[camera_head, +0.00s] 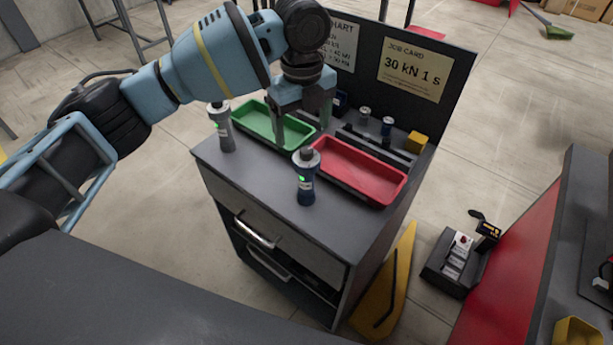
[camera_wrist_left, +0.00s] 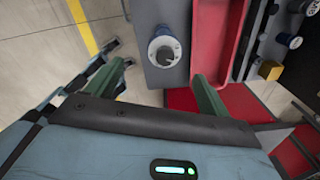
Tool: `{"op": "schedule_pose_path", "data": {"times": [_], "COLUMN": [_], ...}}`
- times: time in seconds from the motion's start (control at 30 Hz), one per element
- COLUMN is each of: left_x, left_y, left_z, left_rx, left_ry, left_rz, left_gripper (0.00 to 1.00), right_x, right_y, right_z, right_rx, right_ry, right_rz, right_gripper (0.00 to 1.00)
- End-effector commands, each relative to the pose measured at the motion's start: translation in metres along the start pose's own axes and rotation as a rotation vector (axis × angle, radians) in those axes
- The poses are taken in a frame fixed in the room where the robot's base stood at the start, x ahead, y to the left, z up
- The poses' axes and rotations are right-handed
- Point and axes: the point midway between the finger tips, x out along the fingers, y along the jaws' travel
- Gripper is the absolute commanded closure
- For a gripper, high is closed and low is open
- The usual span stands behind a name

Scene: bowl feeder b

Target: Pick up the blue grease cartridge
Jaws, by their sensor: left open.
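The blue grease cartridge (camera_head: 306,185) stands upright on the grey cabinet top, in front of the red tray (camera_head: 345,188). In the left wrist view a cartridge (camera_wrist_left: 165,50), seen from above beside the red tray, appears to be the same one. My left gripper (camera_head: 303,128) is open and points down above the trays, behind the cartridge in the head view. In the wrist view its fingers (camera_wrist_left: 160,82) are spread, with nothing between them. My right gripper is not in view.
A grey-white cartridge (camera_head: 224,130) stands at the cabinet's left corner. A green tray (camera_head: 252,118) lies behind. Small cylinders (camera_head: 387,126) and a yellow block (camera_head: 416,142) stand at the back, before an upright board with a job card (camera_head: 415,70). The cabinet's front left top is clear.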

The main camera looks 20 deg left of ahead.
Motion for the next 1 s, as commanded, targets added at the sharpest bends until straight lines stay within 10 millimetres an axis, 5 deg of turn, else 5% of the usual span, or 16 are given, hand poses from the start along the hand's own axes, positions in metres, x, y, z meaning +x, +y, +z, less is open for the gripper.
{"op": "schedule_pose_path", "data": {"times": [0.43,0.73,1.0], "left_x": [0.030,0.069,0.076], "left_y": [-0.002,-0.008,-0.008], "left_z": [0.000,0.000,0.000], "left_rx": [-0.001,-0.002,-0.002], "left_ry": [0.001,0.000,-0.001], "left_rz": [0.002,0.002,0.000], "left_gripper": [0.19,0.19,0.19], "right_x": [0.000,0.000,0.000], "right_y": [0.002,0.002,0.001], "right_z": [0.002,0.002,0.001], "right_rx": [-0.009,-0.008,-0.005], "right_ry": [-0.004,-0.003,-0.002], "right_rz": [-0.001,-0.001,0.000], "right_gripper": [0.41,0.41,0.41]}}
